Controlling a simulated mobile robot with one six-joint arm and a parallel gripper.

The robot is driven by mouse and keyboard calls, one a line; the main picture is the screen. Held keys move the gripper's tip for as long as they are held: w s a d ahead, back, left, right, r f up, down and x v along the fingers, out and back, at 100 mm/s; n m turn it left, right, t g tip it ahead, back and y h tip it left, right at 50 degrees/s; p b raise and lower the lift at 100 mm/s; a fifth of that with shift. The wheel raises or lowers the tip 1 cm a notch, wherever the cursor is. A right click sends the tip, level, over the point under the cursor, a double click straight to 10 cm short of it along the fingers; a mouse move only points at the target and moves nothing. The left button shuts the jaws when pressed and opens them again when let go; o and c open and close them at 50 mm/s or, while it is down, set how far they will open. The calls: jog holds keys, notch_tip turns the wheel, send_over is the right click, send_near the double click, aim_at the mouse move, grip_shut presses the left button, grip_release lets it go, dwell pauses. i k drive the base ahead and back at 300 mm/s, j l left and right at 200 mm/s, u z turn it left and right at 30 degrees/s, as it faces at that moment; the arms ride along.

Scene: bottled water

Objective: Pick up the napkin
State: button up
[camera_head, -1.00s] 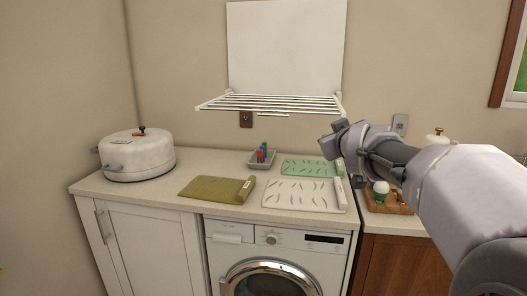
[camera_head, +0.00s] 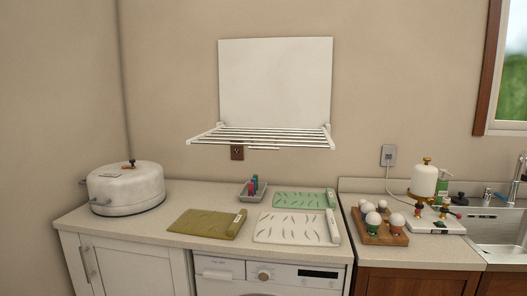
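Three flat, patterned pieces lie on the counter: an olive one (camera_head: 207,223) at the left, a white one with dark leaf marks (camera_head: 296,229) in the middle, and a green one (camera_head: 304,201) behind the white one. Each has a pale strip or tag at its right end. I cannot tell which of them, if any, is the napkin. My gripper and arm are not in view.
A white lidded pot (camera_head: 126,188) stands at the left. A small grey tray (camera_head: 253,190) holds colored items. A wooden egg holder (camera_head: 380,238), a white dispenser (camera_head: 424,181) and a sink (camera_head: 503,232) are at the right. A white rack (camera_head: 266,137) juts from the wall.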

aim_at(225, 226)
jog(key=i+j+u, duration=0.15)
jog(key=i+u, duration=0.3)
jog(key=i, duration=0.15)
jog(key=i+l+u, duration=0.1)
jog(key=i+u, duration=0.3)
jog(key=i, duration=0.2)
jog(key=i+l+u, duration=0.25)
jog(key=i+u, duration=0.2)
jog(key=i, duration=0.15)
